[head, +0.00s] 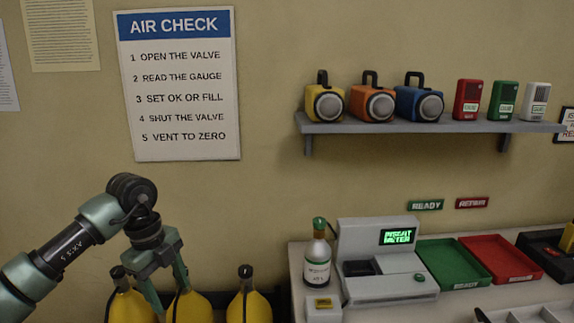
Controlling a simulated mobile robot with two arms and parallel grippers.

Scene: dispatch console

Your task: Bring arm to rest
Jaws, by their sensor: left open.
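My left gripper (171,298) hangs from my left arm at the lower left, fingers pointing down and spread apart. It is empty as far as I can see. Its fingers overlap the middle yellow cylinder (192,308) in the picture; whether they touch it I cannot tell. Another yellow cylinder (128,308) with a black valve stands to the left, partly behind a finger, and one more (250,306) stands to the right. Their lower parts are cut off by the frame. My right gripper is not in view.
A counter at the right holds a green-capped bottle (317,260), a white meter (385,238) with a lit display, a green tray (452,264) and a red tray (500,258). A wall shelf (430,127) carries lamps and radios. The wall between arm and counter is clear.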

